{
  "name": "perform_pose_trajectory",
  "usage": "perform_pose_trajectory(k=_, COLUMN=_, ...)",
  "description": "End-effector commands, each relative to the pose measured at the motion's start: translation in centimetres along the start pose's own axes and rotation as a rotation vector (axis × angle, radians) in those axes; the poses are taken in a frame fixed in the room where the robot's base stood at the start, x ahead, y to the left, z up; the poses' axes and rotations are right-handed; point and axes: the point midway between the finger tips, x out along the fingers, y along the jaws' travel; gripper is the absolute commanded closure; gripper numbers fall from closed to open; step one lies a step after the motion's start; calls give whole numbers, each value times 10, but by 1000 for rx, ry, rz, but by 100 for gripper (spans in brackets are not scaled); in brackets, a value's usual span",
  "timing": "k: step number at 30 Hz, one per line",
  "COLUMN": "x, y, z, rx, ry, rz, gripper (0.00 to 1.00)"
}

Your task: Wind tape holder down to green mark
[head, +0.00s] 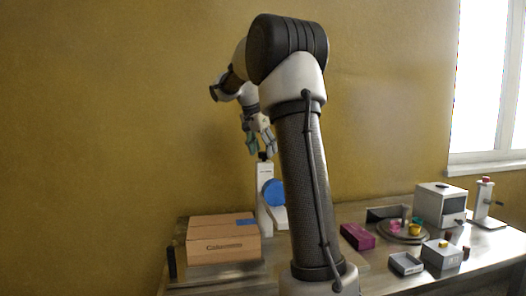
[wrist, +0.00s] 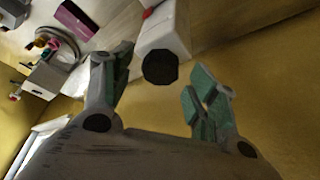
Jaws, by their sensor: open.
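The tape holder is a white upright column (head: 264,199) with a blue round disc (head: 273,192) on its side, standing behind the carton. A dark knob (wrist: 160,67) tops the white column, which also shows in the wrist view (wrist: 165,32). My gripper (head: 261,150) points down just above the column's top, fingers open. In the wrist view the green-padded fingers stand apart on either side of the knob, with gaps showing. I cannot see a green mark, and my arm hides part of the holder's right side.
A closed cardboard carton (head: 222,243) stands in front and left of the holder. To the right are a magenta box (head: 357,236), a round tray (head: 389,236) with small coloured items, a grey open box (head: 406,264), a white machine (head: 440,205) and a crank stand (head: 484,205).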

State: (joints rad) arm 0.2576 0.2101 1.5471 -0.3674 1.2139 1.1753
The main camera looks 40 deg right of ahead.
Motion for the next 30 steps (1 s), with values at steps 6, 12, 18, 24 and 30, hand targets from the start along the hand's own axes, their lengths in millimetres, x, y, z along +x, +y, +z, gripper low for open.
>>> perform_pose_trajectory(k=6, x=-44, y=-1, z=0, rx=0, ry=2, rz=-5, gripper=41)
perform_pose_trajectory(k=12, x=-87, y=-1, z=0, rx=-1, ry=1, rz=-4, gripper=41)
perform_pose_trajectory(k=18, x=-109, y=-1, z=0, rx=-1, ry=0, rz=-2, gripper=41)
perform_pose_trajectory(k=24, x=-113, y=0, z=1, rx=-1, ry=-1, rz=0, gripper=41)
perform_pose_trajectory(k=30, x=-112, y=0, z=0, rx=-1, ry=-1, rz=0, gripper=41)
